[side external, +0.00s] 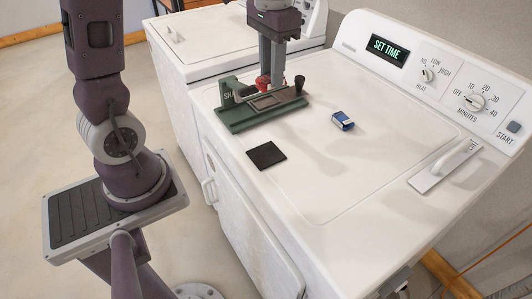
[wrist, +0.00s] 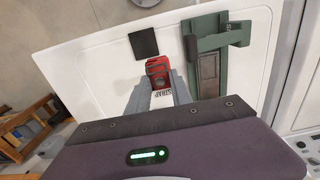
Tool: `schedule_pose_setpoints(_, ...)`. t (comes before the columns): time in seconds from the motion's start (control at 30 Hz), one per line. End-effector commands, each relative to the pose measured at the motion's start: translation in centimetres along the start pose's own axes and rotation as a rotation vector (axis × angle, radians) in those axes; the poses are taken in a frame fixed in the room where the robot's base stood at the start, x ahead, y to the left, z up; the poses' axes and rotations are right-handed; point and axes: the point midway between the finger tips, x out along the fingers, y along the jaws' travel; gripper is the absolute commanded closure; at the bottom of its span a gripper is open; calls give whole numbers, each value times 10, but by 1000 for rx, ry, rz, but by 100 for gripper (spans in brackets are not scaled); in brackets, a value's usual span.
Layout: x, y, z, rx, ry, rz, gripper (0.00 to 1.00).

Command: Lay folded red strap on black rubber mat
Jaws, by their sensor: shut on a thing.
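The folded red strap (wrist: 159,70) is held between the two fingertips of my gripper (wrist: 160,84) in the wrist view. A white label reading STRAP shows between the fingers. In the side view, the red strap (side external: 262,82) shows at the fingertips of my gripper (side external: 270,83), in line with the green fixture. The black rubber mat (side external: 266,155) lies flat and bare on the white machine top, nearer the front edge. In the wrist view, the mat (wrist: 144,42) is just beyond the strap, slightly left. The strap's height above the top is hard to tell.
A green fixture (side external: 228,116) with a black knob stands behind the mat; it is right of the strap in the wrist view (wrist: 194,78). The white top (side external: 320,180) around the mat is clear. A control panel (side external: 450,75) rises behind.

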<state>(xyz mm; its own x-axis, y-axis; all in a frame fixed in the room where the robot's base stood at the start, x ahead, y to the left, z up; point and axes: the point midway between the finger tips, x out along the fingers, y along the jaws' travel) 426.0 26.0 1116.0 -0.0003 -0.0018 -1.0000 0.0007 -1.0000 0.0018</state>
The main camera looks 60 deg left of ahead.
Motion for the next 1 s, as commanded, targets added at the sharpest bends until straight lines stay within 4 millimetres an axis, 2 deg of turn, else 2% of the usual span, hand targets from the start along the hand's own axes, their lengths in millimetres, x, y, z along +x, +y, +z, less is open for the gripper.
schedule_pose_setpoints(0.1,1,21,19,4,1,-1,100)
schedule_pose_setpoints(0.27,8,38,39,2,-2,-2,100)
schedule_pose_setpoints(0.43,39,36,38,0,-6,-1,100)
schedule_pose_setpoints(0.57,54,36,37,0,-4,-1,100)
schedule_pose_setpoints(0.73,94,36,38,1,-8,-1,100)
schedule_pose_setpoints(1.0,144,36,37,1,-6,-1,100)
